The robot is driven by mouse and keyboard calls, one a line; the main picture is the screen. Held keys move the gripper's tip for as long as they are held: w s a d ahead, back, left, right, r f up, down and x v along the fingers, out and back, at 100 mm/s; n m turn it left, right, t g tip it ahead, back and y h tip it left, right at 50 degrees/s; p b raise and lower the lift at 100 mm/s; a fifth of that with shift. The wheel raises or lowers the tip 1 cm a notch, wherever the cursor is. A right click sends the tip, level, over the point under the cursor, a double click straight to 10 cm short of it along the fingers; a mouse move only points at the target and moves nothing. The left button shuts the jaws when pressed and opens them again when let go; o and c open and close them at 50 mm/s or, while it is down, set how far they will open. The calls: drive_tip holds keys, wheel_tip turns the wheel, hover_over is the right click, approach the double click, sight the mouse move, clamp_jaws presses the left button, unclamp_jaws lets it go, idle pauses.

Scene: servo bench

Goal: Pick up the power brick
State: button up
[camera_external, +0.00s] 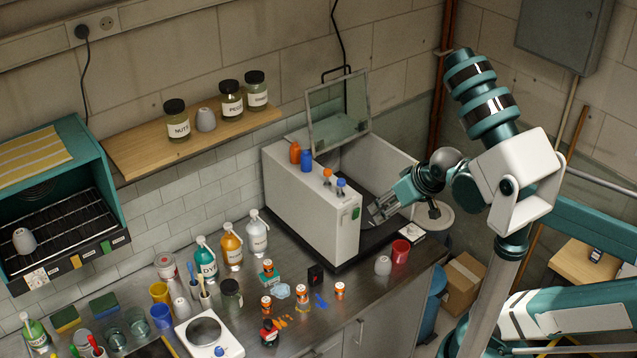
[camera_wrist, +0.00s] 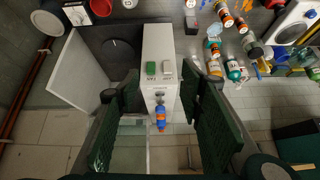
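My gripper (camera_external: 382,208) is in front of the white machine's open right side in the external view. In the wrist view its two dark green fingers (camera_wrist: 160,82) are spread wide, with nothing held between them. A small black block (camera_external: 315,275) with a reddish mark stands on the counter, left of and below my gripper; it may be the power brick, but I cannot tell for sure. A dark block in the wrist view (camera_wrist: 191,22) appears to be the same thing, near the top edge and well beyond the fingers.
The tall white machine (camera_external: 312,208) stands beside my gripper, with its glass lid (camera_external: 338,110) raised.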

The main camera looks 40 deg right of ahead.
drive_tip(key=shift+w+a+r+m+g, duration=0.55)
drive_tip(key=shift+w+a+m, duration=0.1)
drive_tip(key=shift+w+m, duration=0.6)
drive_tip(key=m+g, duration=0.6)
drive_tip(key=m, duration=1)
hover_over(316, 268)
drive_tip(key=f, duration=0.1)
drive_tip(key=shift+n, duration=0.25)
wheel_tip(316, 268, down, 27)
drive_tip(key=shift+a+f, duration=0.1)
drive_tip(key=shift+f, duration=0.1)
drive_tip(key=shift+f, duration=1.1)
drive_tip(key=shift+f, duration=2.65)
